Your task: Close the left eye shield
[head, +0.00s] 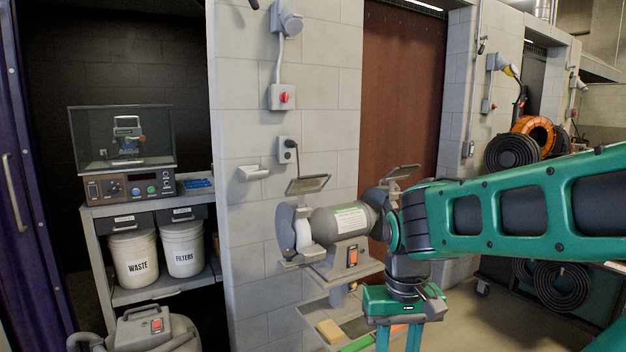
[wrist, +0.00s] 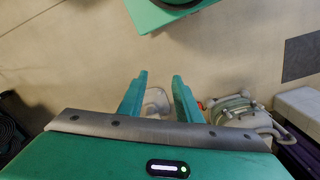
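The bench grinder (head: 340,222) stands in front of the cinderblock wall, with a grinding wheel at each end. Its left eye shield (head: 307,184) is a framed clear pane, raised and tilted above the left wheel (head: 286,230). The right eye shield (head: 403,171) is also raised, partly behind my arm. My gripper (head: 399,340) hangs low, right of and below the grinder, pointing down and apart from the shield. In the wrist view, my gripper's two green fingers (wrist: 158,78) are apart with nothing between them. Neither eye shield can be made out there.
A tray (head: 310,312) with blocks sits below the grinder. A shop vacuum (head: 150,328) stands at the lower left. A cart (head: 150,210) with buckets and a clear-covered machine is at left. A wall holder (head: 253,173) juts out near the left shield.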

